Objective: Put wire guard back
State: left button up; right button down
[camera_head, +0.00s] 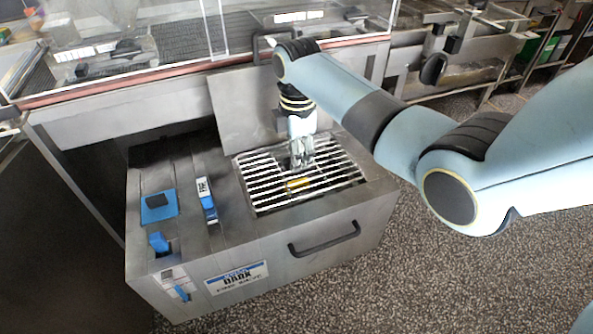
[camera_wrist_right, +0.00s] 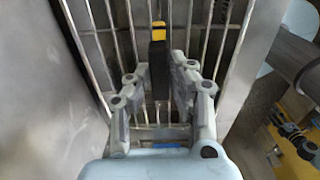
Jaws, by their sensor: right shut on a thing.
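The wire guard (camera_head: 265,180) is a rack of pale parallel bars lying in or just above the rectangular opening of the steel unit (camera_head: 310,221). I cannot tell whether it touches the rim all round. My right gripper (camera_head: 301,160) points down over its far middle part. In the right wrist view, my right gripper (camera_wrist_right: 158,78) is shut on a dark upright grip with a yellow end (camera_wrist_right: 158,32), which stands among the bars of the wire guard (camera_wrist_right: 96,42). The yellow part (camera_head: 298,184) also shows in the head view. My left gripper is not in view.
A steel panel (camera_head: 240,104) stands behind the opening. Blue-marked fittings (camera_head: 206,200) and a blue pad (camera_head: 159,206) are on the unit's left top. A dark handle (camera_head: 325,240) is on its front. A clear-covered conveyor (camera_head: 160,40) runs behind. Speckled floor lies to the right.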

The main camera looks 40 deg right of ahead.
jog(key=shift+w+a+f+b, duration=0.1)
jog(key=shift+f+b, duration=0.25)
jog(key=shift+f, duration=1.7)
jog(key=shift+f, duration=0.1)
jog(key=c, duration=1.2)
grip_release()
notch_tip(320, 180, up, 12)
jog(key=shift+r+p, duration=0.15)
jog(key=shift+p, duration=0.85)
